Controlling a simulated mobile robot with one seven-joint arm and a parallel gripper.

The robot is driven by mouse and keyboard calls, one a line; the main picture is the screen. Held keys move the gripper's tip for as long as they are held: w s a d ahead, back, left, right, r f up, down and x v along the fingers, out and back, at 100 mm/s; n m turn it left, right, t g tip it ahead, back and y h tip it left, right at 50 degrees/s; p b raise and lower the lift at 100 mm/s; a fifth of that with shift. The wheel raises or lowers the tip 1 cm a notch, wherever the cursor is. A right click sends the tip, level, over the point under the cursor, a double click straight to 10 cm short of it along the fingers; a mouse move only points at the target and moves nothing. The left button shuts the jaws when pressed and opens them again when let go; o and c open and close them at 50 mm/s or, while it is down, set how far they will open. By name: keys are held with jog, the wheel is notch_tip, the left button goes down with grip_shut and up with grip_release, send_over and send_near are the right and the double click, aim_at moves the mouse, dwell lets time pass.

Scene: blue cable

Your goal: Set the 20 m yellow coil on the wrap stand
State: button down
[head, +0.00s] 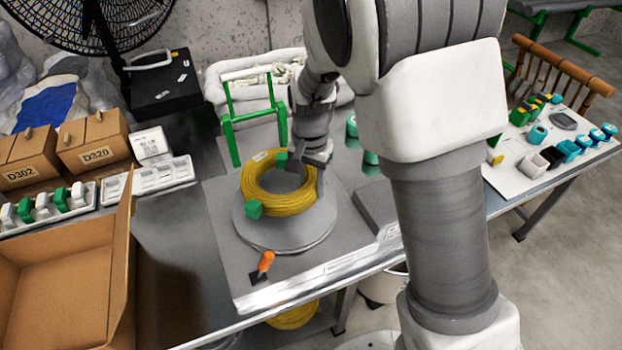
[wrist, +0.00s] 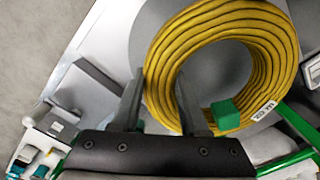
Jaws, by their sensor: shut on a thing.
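The yellow coil (head: 290,203) is a ring of cable with green clips and a white label. In the wrist view the coil (wrist: 215,25) lies flat, its near left side between my two fingers. My gripper (head: 321,180) is shut on that side of the ring; its fingers (wrist: 159,82) straddle the cable, one outside and one in the hole. Below the coil is a round grey disc (head: 285,242), which also shows in the wrist view (wrist: 135,45). I cannot tell whether the coil touches the disc. A green upright frame with a white bar (head: 246,73) stands behind it.
An orange-handled tool (head: 264,264) lies in front of the disc. An open cardboard box (head: 60,275) is at the left, with boxes D302 and D320 behind. Another yellow coil (head: 293,316) is below the table. A side table (head: 540,165) holds small items.

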jog(key=shift+f+b, duration=2)
jog(key=shift+f, duration=0.2)
jog(key=shift+f+b, duration=0.35)
jog(key=shift+f, duration=0.7)
jog(key=shift+c, duration=0.9)
grip_release()
jog(key=shift+r+p, duration=3.15)
jog(key=shift+r, duration=0.4)
